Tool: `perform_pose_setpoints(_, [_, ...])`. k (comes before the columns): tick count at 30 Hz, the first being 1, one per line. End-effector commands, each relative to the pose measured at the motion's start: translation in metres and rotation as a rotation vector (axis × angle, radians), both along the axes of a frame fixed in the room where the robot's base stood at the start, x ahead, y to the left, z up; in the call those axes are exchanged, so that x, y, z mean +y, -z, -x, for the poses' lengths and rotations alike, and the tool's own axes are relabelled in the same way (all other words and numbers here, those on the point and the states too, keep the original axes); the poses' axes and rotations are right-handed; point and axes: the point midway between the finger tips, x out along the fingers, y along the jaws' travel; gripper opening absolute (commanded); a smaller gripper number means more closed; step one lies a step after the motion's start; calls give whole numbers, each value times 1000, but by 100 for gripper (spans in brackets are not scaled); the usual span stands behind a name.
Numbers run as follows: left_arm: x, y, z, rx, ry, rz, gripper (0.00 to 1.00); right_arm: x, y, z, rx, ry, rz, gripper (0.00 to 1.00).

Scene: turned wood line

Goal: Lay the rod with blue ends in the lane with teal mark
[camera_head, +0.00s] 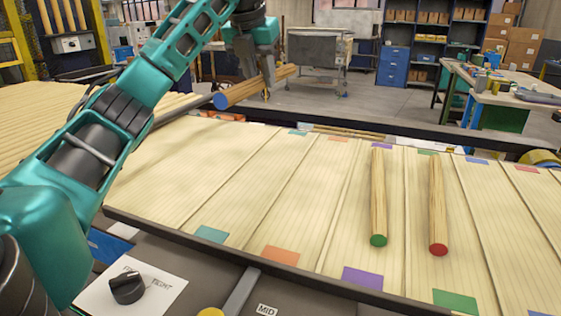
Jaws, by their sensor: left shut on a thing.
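The rod with blue ends (244,90) is a long wooden rod. My left gripper (258,80) is shut around it and holds it in the air, tilted, past the far edge of the lane bed. Its near blue end points left; its far end points right. The lane with teal mark shows a teal patch (210,234) at its near end and a smaller one at its far end. That lane (250,187) is bare, nearer to me than the held rod. My right gripper is out of view.
A green-ended rod (377,195) lies in the purple-marked lane and a red-ended rod (436,200) in the green-marked lane. The orange-marked lane (310,200) is empty. Thin raised dividers separate the lanes. A knob (127,288) sits on the near panel.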

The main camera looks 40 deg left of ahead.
Motion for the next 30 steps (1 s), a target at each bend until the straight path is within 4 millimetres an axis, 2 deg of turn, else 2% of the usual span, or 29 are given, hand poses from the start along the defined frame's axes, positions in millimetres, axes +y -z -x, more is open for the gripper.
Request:
perform_pose_setpoints(5, [1,29,1,4,-1,-2,0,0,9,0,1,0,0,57])
perform_pose_setpoints(12, [1,95,2,6,-1,-1,0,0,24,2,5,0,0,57])
perform_pose_setpoints(18, [1,140,1,4,0,-1,0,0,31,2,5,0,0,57])
perform_pose_setpoints(21, [0,152,1,2,-1,0,0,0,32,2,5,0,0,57])
perform_pose_setpoints(26, [0,161,1,0,0,0,0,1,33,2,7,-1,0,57])
perform_pose_setpoints(30, [0,179,1,3,0,-2,0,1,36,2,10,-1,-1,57])
